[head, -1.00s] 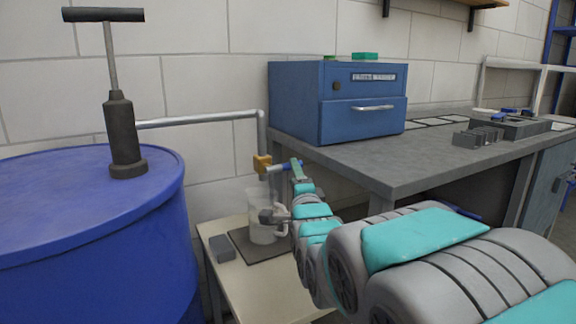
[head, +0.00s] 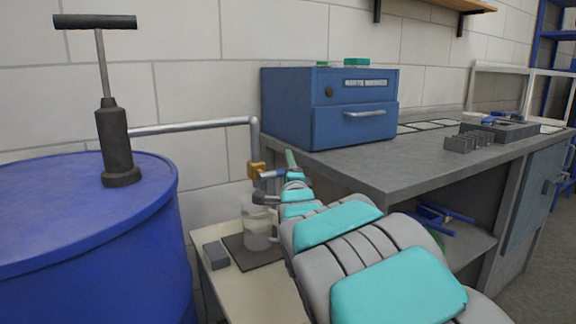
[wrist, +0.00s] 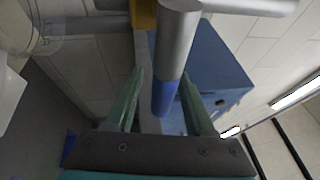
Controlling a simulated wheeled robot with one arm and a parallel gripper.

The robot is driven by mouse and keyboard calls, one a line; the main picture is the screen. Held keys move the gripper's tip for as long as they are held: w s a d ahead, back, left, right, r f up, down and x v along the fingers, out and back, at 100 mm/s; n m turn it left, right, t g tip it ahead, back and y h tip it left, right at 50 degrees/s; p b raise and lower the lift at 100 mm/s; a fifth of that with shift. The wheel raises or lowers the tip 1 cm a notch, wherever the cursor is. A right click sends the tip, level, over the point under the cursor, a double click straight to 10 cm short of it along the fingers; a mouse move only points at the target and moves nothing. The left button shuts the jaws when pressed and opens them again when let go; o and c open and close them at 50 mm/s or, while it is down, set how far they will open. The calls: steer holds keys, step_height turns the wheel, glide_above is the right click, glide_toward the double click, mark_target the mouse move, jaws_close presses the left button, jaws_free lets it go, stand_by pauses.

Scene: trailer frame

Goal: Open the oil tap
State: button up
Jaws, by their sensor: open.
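In the head view, my gripper is at the tap, partly hiding the lever. A clear jug (head: 258,234) stands below the tap.
The jug stands on a dark mat (head: 238,252) on a low table, beside a grey block (head: 216,255). A blue drum (head: 60,215) with a hand pump (head: 117,140) is at left. A workbench (head: 400,172) with a blue cabinet (head: 310,110) is close on the right.

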jaws_close()
stand_by(0.5)
stand_by(1.0)
